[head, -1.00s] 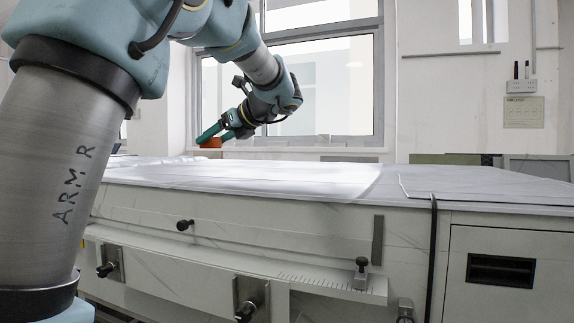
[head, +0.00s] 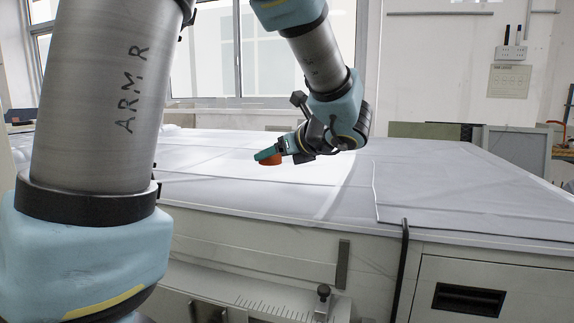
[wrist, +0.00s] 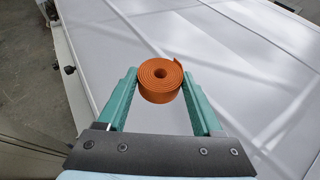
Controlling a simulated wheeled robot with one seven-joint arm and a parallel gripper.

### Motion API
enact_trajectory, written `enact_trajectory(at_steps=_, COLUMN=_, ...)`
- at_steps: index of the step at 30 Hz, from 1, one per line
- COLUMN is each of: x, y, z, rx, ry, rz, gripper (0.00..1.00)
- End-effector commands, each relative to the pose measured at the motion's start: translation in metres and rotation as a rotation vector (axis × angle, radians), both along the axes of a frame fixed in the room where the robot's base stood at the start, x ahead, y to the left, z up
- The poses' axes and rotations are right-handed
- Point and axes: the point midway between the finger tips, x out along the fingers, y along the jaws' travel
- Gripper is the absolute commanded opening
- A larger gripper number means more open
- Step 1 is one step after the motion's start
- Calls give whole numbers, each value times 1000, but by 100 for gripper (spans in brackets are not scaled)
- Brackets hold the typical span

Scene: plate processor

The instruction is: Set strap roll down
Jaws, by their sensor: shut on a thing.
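The strap roll (wrist: 158,92) is an orange coil with a small hole in its middle. In the wrist view it sits between the two teal fingers of my gripper (wrist: 160,92), which are shut on its sides. In the head view the roll (head: 271,160) shows as a small orange piece under the teal fingertips of my gripper (head: 268,156). Gripper and roll are over the white-covered table (head: 330,195). I cannot tell exactly how high the roll is above the surface.
The table top around the roll is wide and clear. A raised sheet edge (head: 374,190) lies to the right. A black strap (head: 403,270) hangs over the front edge, beside a drawer with a dark handle (head: 468,300). A grey-green box (head: 425,130) stands behind the table.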

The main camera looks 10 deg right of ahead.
Motion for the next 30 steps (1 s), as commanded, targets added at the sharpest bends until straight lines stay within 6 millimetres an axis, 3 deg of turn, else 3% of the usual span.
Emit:
enact_trajectory(at_steps=3, x=0, y=0, z=-24, rx=6, ry=2, rz=0, gripper=9)
enact_trajectory(at_steps=15, x=0, y=0, z=-70, rx=5, ry=0, rz=0, gripper=9)
enact_trajectory(at_steps=29, x=0, y=0, z=-80, rx=1, ry=-1, rz=1, gripper=9)
enact_trajectory(at_steps=30, x=0, y=0, z=-80, rx=1, ry=-1, rz=1, gripper=70)
